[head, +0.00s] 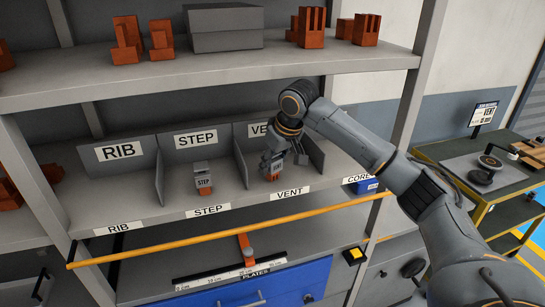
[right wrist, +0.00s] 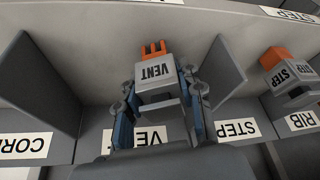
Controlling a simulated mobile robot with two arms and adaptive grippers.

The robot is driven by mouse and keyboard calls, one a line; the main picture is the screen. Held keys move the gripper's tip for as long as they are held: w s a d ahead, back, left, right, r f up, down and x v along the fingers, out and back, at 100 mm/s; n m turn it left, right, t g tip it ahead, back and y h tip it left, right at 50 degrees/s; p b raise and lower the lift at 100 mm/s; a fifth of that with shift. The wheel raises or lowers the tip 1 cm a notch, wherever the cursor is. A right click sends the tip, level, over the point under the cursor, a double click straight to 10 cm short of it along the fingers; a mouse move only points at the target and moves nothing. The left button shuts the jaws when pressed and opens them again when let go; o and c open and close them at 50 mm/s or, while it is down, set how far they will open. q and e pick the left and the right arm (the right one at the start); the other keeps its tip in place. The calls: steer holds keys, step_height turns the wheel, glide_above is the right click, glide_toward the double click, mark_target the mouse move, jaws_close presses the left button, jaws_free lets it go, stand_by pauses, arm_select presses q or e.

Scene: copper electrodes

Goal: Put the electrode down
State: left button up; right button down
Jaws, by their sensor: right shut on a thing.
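My right gripper (head: 273,160) reaches down into the VENT bay of the shelf. It is shut on the VENT electrode (head: 277,172), a grey holder marked VENT with an orange copper part. In the right wrist view my gripper (right wrist: 158,84) has a finger on either side of the electrode's grey body (right wrist: 157,72), and its copper prongs (right wrist: 154,47) show beyond. The electrode stands roughly upright between the bay's dividers; I cannot tell whether its base touches the shelf. The VENT label (head: 290,191) is on the shelf's front edge. My left gripper is not in view.
A STEP electrode (head: 203,178) stands in the STEP bay to the left. The RIB bay (head: 120,185) is empty. A divider (head: 308,150) stands right of the gripper. A yellow bar (head: 220,233) runs before the shelf. An upper shelf (head: 220,62) hangs above.

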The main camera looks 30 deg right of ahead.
steer(key=shift+r, duration=0.1)
steer(key=shift+s+d, duration=0.1)
steer(key=shift+s, duration=0.1)
steer(key=c, duration=1)
jaws_free()
steer(key=shift+f, duration=0.2)
steer(key=shift+o, duration=0.7)
steer(key=shift+r, duration=0.1)
